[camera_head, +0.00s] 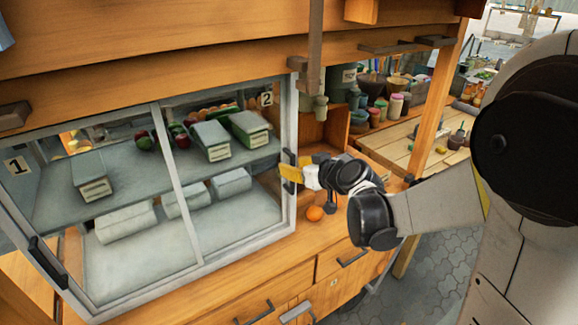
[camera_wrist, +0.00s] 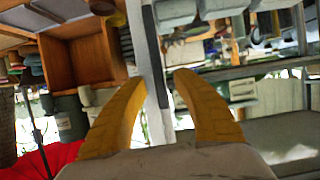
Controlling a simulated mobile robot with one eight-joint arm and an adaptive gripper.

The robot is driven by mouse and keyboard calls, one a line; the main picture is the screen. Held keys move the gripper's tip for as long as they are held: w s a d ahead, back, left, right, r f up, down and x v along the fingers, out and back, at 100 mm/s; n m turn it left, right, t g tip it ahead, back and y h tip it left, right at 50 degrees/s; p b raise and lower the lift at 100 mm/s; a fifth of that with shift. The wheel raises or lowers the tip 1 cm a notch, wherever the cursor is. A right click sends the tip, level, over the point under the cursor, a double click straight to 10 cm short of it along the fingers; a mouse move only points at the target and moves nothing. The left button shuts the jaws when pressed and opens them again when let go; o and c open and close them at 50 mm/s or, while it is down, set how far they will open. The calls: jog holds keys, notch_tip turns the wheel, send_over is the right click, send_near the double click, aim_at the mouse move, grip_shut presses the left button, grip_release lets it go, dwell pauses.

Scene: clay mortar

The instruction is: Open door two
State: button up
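Door two (camera_head: 225,160) is the right glass pane of a grey-framed display case, marked with a "2" label (camera_head: 266,99). It looks closed. A dark upright handle (camera_head: 289,172) sits on its right frame edge. My gripper (camera_head: 284,172) is at this handle, reaching in from the right. In the wrist view its two yellow fingers (camera_wrist: 158,80) are spread apart. The pale door frame post (camera_wrist: 158,115) and the dark handle (camera_wrist: 152,45) show between and beyond them. I cannot tell whether a finger touches the handle. The fingers partly hide the handle in the head view.
Door one, with a "1" label (camera_head: 17,165) and its own handle (camera_head: 47,262), is at left. Green-grey boxes (camera_head: 210,140) stand behind the glass. Drawers with handles (camera_head: 352,259) are underneath.

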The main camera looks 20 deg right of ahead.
jog(key=shift+w+a+f, duration=0.1)
jog(key=shift+w+f, duration=0.1)
jog(key=shift+w, duration=0.15)
grip_shut()
jog(key=shift+s+a, duration=0.1)
